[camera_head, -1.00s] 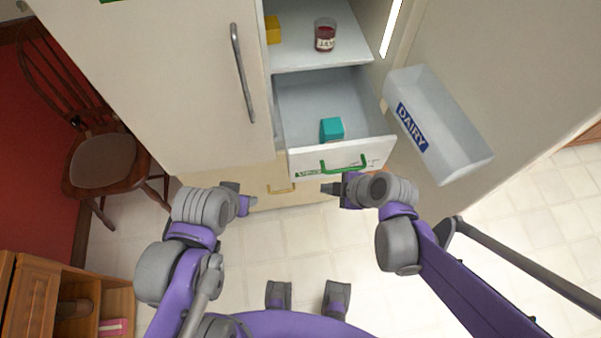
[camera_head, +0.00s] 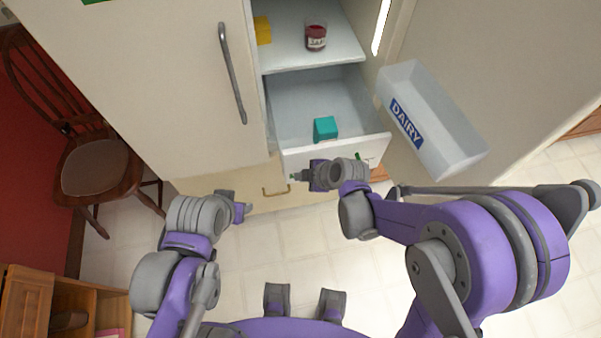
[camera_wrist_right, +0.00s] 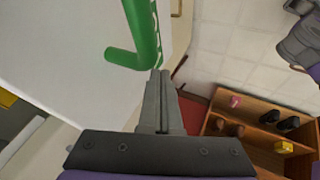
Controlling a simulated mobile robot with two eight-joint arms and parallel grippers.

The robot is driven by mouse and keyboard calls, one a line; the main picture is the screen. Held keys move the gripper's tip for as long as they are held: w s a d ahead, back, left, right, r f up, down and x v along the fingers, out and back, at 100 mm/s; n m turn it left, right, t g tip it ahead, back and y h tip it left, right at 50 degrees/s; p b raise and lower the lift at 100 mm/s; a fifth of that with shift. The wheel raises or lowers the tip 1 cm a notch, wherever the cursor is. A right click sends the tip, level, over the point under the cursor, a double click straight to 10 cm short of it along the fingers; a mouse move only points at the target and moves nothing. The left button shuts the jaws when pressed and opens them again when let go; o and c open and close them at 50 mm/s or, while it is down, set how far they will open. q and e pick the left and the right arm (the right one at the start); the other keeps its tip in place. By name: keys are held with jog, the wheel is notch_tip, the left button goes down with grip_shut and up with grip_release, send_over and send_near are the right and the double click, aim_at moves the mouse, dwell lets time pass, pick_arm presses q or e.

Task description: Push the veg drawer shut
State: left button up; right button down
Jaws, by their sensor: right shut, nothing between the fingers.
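The veg drawer (camera_head: 300,161) stands pulled out of the fridge in the head view, with a teal box (camera_head: 325,128) inside. Its green handle (camera_head: 358,156) is mostly hidden behind my right gripper (camera_head: 294,177). In the right wrist view the green handle (camera_wrist_right: 146,40) rises from the white drawer front (camera_wrist_right: 65,45). My right gripper (camera_wrist_right: 161,88) is shut and empty, its tips close to the handle's near end; I cannot tell if they touch. My left gripper (camera_head: 236,202) is open and empty, low in front of the fridge, left of the drawer.
A clear dairy bin (camera_head: 452,125) sits on the open door at right. A jam jar (camera_head: 316,37) and a yellow block (camera_head: 262,30) are on the shelf above. A lower drawer with a tan handle (camera_head: 275,190) is below. A chair (camera_head: 95,165) stands at left.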

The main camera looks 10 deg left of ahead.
jog(key=shift+w+a, duration=0.1)
jog(key=shift+w, duration=0.15)
jog(key=w+a, duration=0.2)
jog(key=w, duration=0.6)
jog(key=w+a, duration=0.3)
jog(key=w, duration=0.5)
jog(key=w+a, duration=0.2)
jog(key=w, duration=0.6)
jog(key=shift+w+a, duration=0.1)
jog(key=shift+a, duration=0.3)
jog(key=shift+w+a, duration=0.2)
jog(key=shift+w, duration=0.4)
jog(key=shift+w+r, duration=0.15)
jog(key=shift+a, duration=0.1)
